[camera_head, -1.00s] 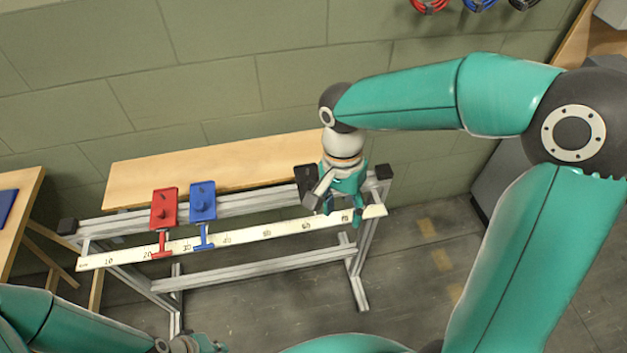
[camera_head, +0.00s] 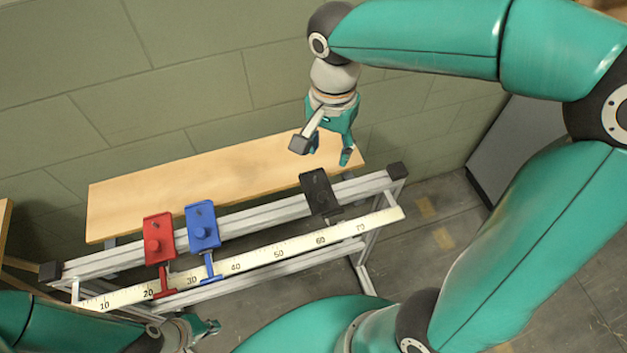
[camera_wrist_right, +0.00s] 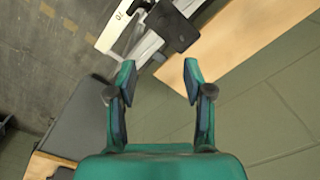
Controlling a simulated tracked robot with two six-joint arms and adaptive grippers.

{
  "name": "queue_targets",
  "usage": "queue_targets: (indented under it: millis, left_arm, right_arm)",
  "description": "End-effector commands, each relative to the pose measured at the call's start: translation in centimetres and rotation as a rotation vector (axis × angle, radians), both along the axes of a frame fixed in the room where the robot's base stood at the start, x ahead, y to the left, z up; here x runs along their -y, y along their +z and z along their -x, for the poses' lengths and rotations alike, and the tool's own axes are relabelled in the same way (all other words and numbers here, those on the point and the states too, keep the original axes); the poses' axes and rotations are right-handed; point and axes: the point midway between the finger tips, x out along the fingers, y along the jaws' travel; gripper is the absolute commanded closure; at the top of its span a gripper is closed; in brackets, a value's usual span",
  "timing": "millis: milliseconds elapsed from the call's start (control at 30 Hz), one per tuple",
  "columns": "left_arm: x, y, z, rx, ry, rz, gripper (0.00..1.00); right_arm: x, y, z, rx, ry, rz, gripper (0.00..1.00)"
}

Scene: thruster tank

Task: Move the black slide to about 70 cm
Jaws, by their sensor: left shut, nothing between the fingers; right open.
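The black slide (camera_head: 319,192) sits on the rail toward its right end, beside the 60 to 70 stretch of the white ruler (camera_head: 278,254). Its exact reading is hard to make out. My right gripper (camera_head: 324,155) is open and empty, above and behind the slide in the head view. In the right wrist view its fingers (camera_wrist_right: 160,80) are apart with nothing between them, and the black slide (camera_wrist_right: 172,27) lies beyond the fingertips. My left gripper (camera_head: 208,330) is shut and empty at the bottom left, away from the rail.
A red slide (camera_head: 158,240) and a blue slide (camera_head: 203,228) sit side by side on the left half of the rail, with pointers near 20 and 30. A wooden board (camera_head: 220,180) lies behind the rail. A black end cap (camera_head: 397,170) closes its right end.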

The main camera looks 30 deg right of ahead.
Motion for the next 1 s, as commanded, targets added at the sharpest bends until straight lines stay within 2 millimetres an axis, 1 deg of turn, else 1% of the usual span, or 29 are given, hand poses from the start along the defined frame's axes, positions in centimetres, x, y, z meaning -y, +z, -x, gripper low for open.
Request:
queue_targets:
  millis: [167,267,500,700,833,1000]
  left_arm:
    - [0.0,0.0,0.1,-0.002,-0.001,0.0,1.0]
    - [0.0,-0.1,0.1,-0.002,-0.001,0.0,1.0]
    - [0.0,-0.1,0.0,-0.001,0.0,0.0,1.0]
    - [0.0,-0.2,0.0,-0.001,0.0,0.0,1.0]
    - [0.0,-0.2,0.0,-0.001,0.0,0.0,1.0]
    - [0.0,-0.3,0.0,-0.001,0.0,0.0,1.0]
  right_arm:
    - [-0.7,-2.0,-0.4,-0.006,0.022,0.0,0.49]
    - [-0.9,-3.8,-0.6,-0.007,0.03,0.0,0.49]
    - [-1.1,-9.1,-0.6,-0.01,0.037,-0.001,0.49]
    - [-1.2,-13.1,-0.7,-0.009,0.038,-0.001,0.49]
    - [-1.2,-15.0,-0.8,-0.006,0.039,0.0,0.49]
    - [-1.2,-16.3,-0.8,-0.003,0.039,-0.001,0.49]
